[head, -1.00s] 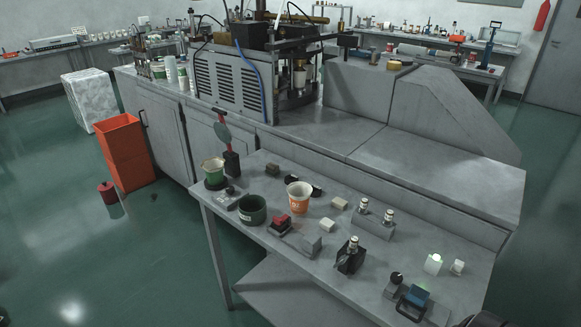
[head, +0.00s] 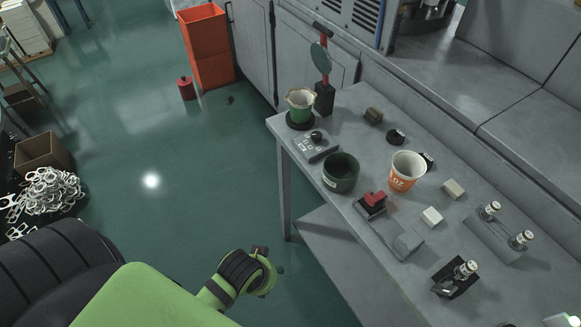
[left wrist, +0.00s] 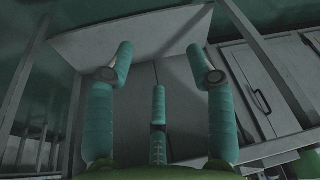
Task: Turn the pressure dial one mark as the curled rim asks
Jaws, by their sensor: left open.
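A green cup with a pale, wavy curled rim (head: 300,103) stands upright on a dark round base at the far left corner of the table. Just in front of it is a grey plate with a black knob (head: 316,137), which looks like the dial; its marks are too small to read. My left gripper (head: 268,268) is low, beside the table's left side and apart from both. In the left wrist view its teal fingers (left wrist: 158,75) are spread with nothing between them. My right gripper is not in view.
An orange bin (head: 207,48) stands on the floor.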

